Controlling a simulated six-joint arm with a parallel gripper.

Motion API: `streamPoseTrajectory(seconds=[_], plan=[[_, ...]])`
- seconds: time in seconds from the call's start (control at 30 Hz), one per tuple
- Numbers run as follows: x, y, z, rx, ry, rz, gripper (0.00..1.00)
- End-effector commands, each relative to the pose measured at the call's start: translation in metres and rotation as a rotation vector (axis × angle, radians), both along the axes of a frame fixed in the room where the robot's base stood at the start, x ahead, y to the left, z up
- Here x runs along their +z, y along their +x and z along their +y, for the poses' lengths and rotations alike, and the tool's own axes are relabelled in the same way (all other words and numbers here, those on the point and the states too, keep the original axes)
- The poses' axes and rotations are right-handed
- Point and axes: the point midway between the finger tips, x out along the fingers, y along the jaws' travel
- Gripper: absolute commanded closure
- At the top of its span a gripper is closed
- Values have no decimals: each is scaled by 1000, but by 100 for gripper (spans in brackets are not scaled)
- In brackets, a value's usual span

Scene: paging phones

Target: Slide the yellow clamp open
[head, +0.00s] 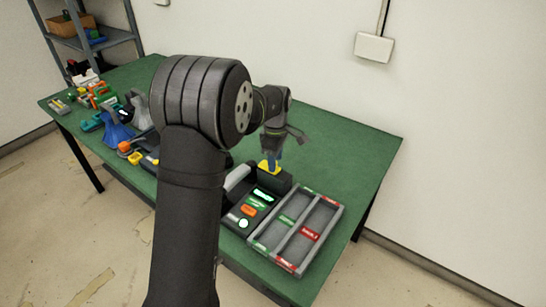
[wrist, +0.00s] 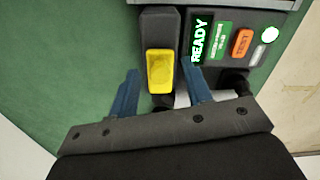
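The yellow clamp (wrist: 160,70) is a small block on a dark grey housing at the side of a black device (wrist: 219,60). In the head view the clamp (head: 269,168) shows just below my gripper (head: 272,157). In the wrist view my gripper (wrist: 161,92) is open, with its two blue fingers spread to the left and right of the clamp's lower end. I see no clear contact between the fingers and the clamp. The device has a lit READY screen (wrist: 200,38) and an orange button (wrist: 242,43).
A grey tray (head: 337,219) with red and green labels stands right of the device on the green table (head: 345,150). Tools and boxes crowd the table's left side, with an orange ball-like thing (head: 124,147) there. The table behind my gripper is clear.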

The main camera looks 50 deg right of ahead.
Motion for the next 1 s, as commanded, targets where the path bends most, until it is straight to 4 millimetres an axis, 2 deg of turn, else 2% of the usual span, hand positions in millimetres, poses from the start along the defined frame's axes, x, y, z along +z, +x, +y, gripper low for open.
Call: streamPoseTrajectory(seconds=[0.27, 0.37, 0.53, 0.8, 1.0], plan=[[1, 2, 0, 1, -1, -2, 55], [8, 2, -1, 1, -4, -3, 55], [38, 2, -1, 1, -5, -4, 55], [105, 2, -1, 1, -6, -4, 55], [147, 2, -1, 1, -3, -3, 55]])
